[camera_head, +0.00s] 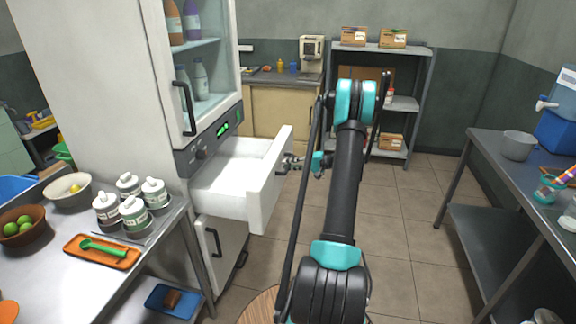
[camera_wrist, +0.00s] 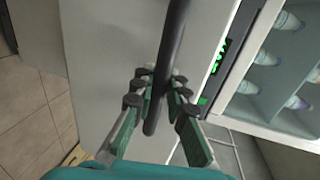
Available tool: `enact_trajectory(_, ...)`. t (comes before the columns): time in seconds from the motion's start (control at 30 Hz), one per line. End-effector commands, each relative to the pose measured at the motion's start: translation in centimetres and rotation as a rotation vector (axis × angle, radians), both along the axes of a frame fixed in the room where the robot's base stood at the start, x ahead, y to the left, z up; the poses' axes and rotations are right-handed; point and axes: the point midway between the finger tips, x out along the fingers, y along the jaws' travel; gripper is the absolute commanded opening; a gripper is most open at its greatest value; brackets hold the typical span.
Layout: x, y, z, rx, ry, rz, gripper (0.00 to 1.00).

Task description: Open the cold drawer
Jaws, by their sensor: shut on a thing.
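The cold drawer (camera_head: 238,180) is a white box sticking well out of the tall white fridge cabinet (camera_head: 100,90), below its green-lit control panel. Its inside looks empty in the head view. My gripper (camera_head: 292,163) is at the drawer's front panel (camera_head: 270,178). In the wrist view, the fingers of my gripper (camera_wrist: 160,95) sit on both sides of the dark bar handle (camera_wrist: 165,70) and are shut on it. The drawer's white front (camera_wrist: 105,70) fills the middle of that view. In the head view the handle is mostly hidden by my gripper.
A steel table (camera_head: 60,285) with bottles, bowls and an orange tray stands at the left. Another table (camera_head: 520,180) is at the right. The lower door (camera_head: 215,250) sits under the drawer. Tiled floor (camera_head: 400,230) is clear between my arm and the right table.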

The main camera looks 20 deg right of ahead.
Motion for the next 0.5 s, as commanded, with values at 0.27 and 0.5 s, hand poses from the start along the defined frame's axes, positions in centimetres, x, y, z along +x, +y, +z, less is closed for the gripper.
enact_trajectory(0.27,0.02,0.02,-0.03,-0.001,0.001,0.000,0.35)
enact_trajectory(0.5,0.01,-0.02,0.00,0.000,0.000,0.000,0.35)
